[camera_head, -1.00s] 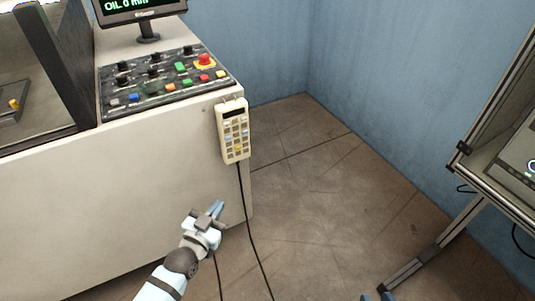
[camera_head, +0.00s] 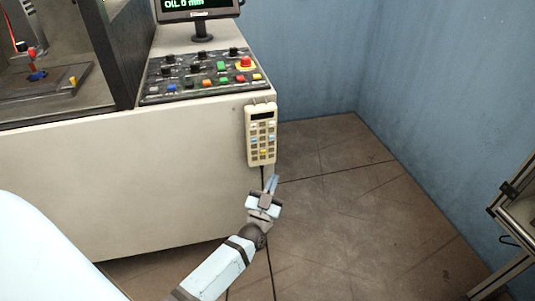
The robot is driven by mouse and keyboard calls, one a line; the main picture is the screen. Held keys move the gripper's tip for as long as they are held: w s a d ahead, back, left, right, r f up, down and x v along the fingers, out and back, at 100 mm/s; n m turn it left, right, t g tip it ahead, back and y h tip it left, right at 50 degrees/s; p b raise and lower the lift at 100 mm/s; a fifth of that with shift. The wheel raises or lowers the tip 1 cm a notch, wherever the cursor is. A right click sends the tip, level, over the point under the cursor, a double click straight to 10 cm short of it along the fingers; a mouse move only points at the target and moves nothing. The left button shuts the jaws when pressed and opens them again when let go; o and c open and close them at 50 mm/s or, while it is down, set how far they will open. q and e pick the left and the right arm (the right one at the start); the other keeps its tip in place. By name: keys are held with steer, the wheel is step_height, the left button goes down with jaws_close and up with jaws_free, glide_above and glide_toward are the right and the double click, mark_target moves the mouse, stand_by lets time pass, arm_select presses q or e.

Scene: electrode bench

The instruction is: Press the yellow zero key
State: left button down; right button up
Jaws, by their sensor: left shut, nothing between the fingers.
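A cream handheld keypad (camera_head: 251,136) hangs upright on the right end of the white machine's front, with a dark display at its top and rows of small keys. A small yellow key (camera_head: 263,152) shows low on the keypad; its marking is too small to read. My left gripper (camera_head: 272,182) is shut and empty, just below the keypad's lower end and pointing up toward it. It looks apart from the keys, though the depth gap is hard to judge. My right gripper is out of view.
A dark control panel (camera_head: 185,90) with coloured buttons and a red emergency stop (camera_head: 246,62) lies on the machine top (camera_head: 222,100). A monitor (camera_head: 200,8) stands behind it. A cable hangs below the keypad. The floor to the right is clear up to a metal frame.

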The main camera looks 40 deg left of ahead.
mark_target(263, 152)
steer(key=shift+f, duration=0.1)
arm_select(q)
steer(key=w+a+b, duration=0.1)
steer(key=w+a, duration=0.1)
steer(key=a, duration=0.1)
steer(key=w+a+b, duration=0.2)
steer(key=w+a, duration=0.1)
steer(key=shift+w+a, duration=0.3)
steer(key=shift+w, duration=0.05)
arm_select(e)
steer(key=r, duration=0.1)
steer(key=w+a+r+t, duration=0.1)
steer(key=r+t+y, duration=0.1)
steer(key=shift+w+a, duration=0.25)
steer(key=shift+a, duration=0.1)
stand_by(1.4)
arm_select(q)
steer(key=shift+w+a, duration=0.3)
steer(key=shift+a, duration=0.05)
